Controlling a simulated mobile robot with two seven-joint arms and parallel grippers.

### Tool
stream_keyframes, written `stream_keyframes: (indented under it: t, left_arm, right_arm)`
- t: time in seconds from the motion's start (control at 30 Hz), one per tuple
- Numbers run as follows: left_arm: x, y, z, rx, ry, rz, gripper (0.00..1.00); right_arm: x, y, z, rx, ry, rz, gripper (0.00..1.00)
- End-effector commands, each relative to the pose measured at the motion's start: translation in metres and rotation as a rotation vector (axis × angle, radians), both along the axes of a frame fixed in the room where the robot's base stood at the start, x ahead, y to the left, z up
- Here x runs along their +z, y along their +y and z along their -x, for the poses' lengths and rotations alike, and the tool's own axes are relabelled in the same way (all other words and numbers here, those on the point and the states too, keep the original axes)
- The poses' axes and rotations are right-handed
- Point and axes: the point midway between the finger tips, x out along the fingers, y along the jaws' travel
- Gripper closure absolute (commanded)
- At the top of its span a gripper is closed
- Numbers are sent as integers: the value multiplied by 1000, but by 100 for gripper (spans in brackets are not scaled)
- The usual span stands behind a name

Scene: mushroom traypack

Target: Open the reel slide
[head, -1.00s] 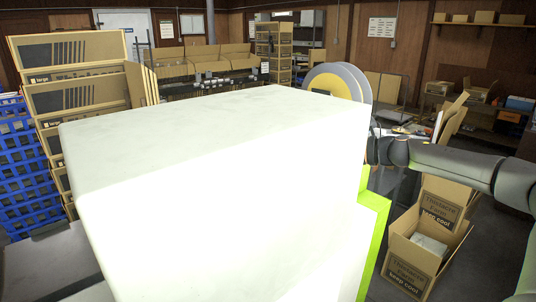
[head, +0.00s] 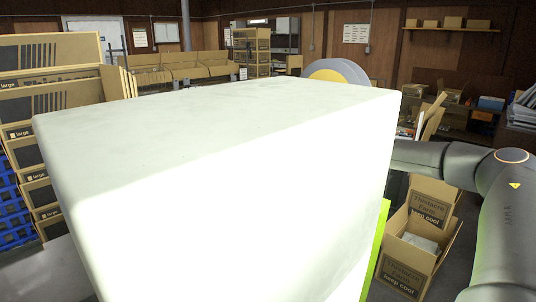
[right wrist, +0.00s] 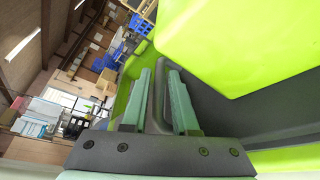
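A large white machine housing (head: 215,150) with a lime-green edge (head: 376,250) fills the middle of the head view. The round reel (head: 340,71), grey with a yellow ring, shows partly behind it. My right arm reaches in behind the housing's right side, so its gripper is hidden there. In the right wrist view my right gripper (right wrist: 158,98) has its two teal fingers on either side of a dark grey handle-like bar (right wrist: 158,75) beside lime-green panels (right wrist: 235,45). I cannot tell whether the fingers press on the bar. My left gripper is not in view.
Stacked large cartons (head: 60,75) stand at the left above blue crates (head: 12,215). Open "keep cool" boxes (head: 405,270) stand on the floor at the right, below my right arm. A wall shelf (head: 450,27) holds small boxes at the back.

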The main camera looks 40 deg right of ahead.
Motion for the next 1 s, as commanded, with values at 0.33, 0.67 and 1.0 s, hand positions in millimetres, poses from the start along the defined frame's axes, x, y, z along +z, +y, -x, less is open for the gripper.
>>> stream_keyframes:
  t: [0.33, 0.67, 1.0]
  left_arm:
    - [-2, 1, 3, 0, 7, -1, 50]
    - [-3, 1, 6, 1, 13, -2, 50]
    - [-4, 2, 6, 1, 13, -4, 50]
  right_arm:
    - [0, 0, 0, 0, 0, 0, 96]
    - [0, 0, 0, 1, 1, 0, 100]
    - [0, 0, 0, 1, 1, 0, 100]
